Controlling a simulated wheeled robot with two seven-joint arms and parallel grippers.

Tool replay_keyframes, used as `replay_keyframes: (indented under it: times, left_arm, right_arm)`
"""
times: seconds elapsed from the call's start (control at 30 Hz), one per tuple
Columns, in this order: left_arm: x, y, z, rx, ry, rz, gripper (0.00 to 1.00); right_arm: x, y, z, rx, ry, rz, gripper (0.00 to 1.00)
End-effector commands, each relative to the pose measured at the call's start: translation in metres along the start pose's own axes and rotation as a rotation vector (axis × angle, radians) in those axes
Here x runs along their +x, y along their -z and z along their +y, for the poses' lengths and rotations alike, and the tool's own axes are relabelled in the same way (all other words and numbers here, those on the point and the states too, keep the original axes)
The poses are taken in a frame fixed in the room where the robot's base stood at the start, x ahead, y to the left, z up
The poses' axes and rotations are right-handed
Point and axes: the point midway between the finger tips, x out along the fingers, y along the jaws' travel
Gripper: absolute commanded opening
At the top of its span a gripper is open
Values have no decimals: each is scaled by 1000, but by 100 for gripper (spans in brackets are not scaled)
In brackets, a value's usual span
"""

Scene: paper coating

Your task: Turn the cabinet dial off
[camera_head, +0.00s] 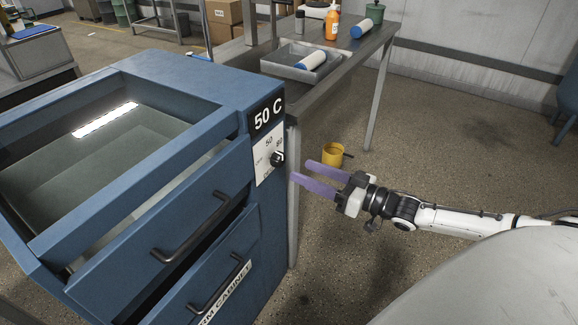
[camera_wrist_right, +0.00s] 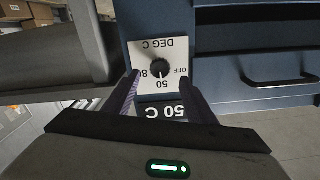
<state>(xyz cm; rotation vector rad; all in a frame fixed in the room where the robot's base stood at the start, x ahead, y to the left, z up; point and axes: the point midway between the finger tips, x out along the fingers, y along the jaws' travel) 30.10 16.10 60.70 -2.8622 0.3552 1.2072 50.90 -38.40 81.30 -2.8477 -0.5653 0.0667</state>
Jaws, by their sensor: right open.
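The blue cabinet (camera_head: 185,75) fills the left of the head view. Its black dial (camera_head: 278,159) sits on a white plate on the cabinet's right front, below a black sign reading 50 C (camera_head: 267,115). In the right wrist view the dial (camera_wrist_right: 161,69) appears upside down, with 50, 80 and OFF printed around it; its pointer seems to be at 50. My right gripper (camera_head: 301,170) is open and empty, its purple fingers pointing at the dial from a short distance. In the wrist view the fingers flank the dial plate. My left gripper is not in view.
The cabinet's drawer fronts have black handles (camera_head: 192,228) left of the dial. A grey table (camera_head: 335,75) behind the cabinet holds a tray (camera_head: 284,59), rollers and bottles. A yellow cup (camera_head: 332,154) shows beyond my gripper. The floor to the right is mostly clear.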

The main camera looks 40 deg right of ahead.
Motion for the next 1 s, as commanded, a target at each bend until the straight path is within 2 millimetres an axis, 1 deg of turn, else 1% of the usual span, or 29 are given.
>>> replay_keyframes:
  times: [0.03, 0.1, 0.2, 0.33, 0.5, 0.8, 0.97, 1.0]
  left_arm:
    - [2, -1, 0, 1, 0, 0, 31]
    - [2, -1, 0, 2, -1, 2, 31]
    - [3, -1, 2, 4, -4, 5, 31]
    - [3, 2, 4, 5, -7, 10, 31]
    - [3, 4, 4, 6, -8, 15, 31]
    - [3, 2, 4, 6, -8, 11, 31]
    - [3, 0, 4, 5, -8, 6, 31]
    - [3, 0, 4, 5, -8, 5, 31]
  right_arm:
    - [11, 1, 0, -2, 2, 6, 51]
    - [22, 0, 0, -2, 1, 5, 51]
    - [37, 1, 0, -2, 2, 4, 51]
    - [51, 0, 0, -2, 0, 2, 51]
    - [60, 0, 0, -2, 0, 0, 51]
    - [61, 0, 0, -2, 0, -2, 51]
    - [61, 0, -1, -2, 0, -2, 24]
    - [61, 0, -1, -2, 0, -2, 17]
